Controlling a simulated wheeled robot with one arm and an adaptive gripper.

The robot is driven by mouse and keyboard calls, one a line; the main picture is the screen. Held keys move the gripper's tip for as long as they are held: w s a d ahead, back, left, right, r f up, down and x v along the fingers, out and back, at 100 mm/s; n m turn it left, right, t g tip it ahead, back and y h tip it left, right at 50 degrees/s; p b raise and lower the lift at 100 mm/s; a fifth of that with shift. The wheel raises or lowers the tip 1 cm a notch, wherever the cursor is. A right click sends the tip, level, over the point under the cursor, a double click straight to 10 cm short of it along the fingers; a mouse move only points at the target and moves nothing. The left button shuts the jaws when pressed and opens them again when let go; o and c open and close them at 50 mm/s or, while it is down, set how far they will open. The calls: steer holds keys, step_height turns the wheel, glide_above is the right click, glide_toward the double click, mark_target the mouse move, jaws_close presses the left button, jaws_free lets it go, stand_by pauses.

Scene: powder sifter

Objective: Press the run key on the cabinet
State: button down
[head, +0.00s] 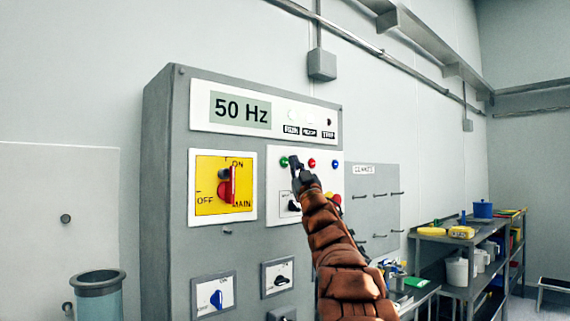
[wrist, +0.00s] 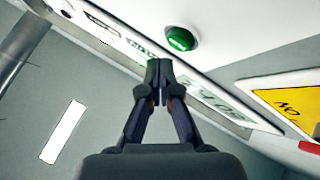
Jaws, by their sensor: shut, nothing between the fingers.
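The grey cabinet (head: 160,190) fills the middle of the head view. Its white button panel (head: 330,180) carries a green key (head: 284,161), a red one (head: 311,163) and a blue one (head: 335,163) in a row. My gripper (head: 296,162) is shut and empty, its tip just right of the green key. In the wrist view the green key (wrist: 180,39) is a domed button on a white plate, and my shut fingertips (wrist: 160,65) appear just below and left of it. I cannot tell whether they touch the panel. My arm hides part of the panel.
A display (head: 241,110) reads 50 Hz above the panel. The yellow main switch (head: 211,201) with a red handle is on the left. Smaller knobs (head: 216,299) sit below. Shelves (head: 462,240) with containers stand at the right, and a glass cylinder (head: 98,300) at lower left.

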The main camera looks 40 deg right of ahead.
steer(key=s, duration=0.4)
steer(key=shift+s, duration=0.2)
steer(key=shift+a, duration=0.1)
stand_by(0.7)
